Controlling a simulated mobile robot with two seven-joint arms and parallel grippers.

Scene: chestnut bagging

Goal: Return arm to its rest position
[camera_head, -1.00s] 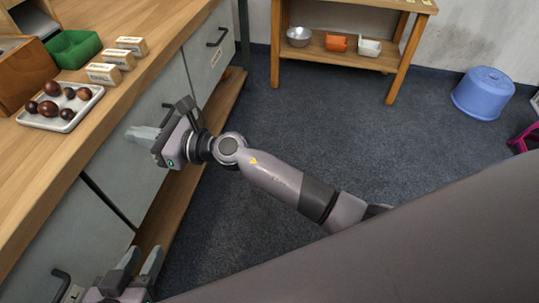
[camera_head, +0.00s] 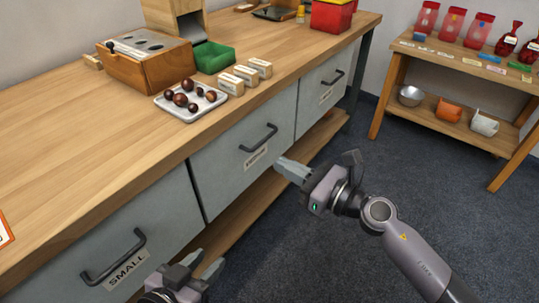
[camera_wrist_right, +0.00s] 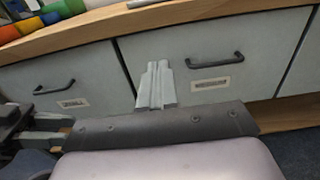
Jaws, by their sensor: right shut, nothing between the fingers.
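My right gripper (camera_head: 281,167) is in front of the middle drawer of the workbench, shut and empty, with its arm coming in from the lower right. In the right wrist view its fingers (camera_wrist_right: 156,82) are together, pointing at the grey drawer fronts. My left gripper (camera_head: 203,262) is low at the bottom edge, in front of the drawer labelled SMALL (camera_head: 95,262). In the right wrist view its two fingers (camera_wrist_right: 48,128) show apart at the left edge, with nothing seen between them. Most of the left arm is out of view.
The wooden workbench (camera_head: 70,135) holds a white tray (camera_head: 188,118) of chestnuts, a green bin (camera_head: 214,57), label blocks (camera_head: 245,75) and a wooden box (camera_head: 140,72). Drawer handles (camera_head: 258,138) stick out. A shelf (camera_head: 465,118) stands at right; the floor (camera_head: 440,190) between is clear.

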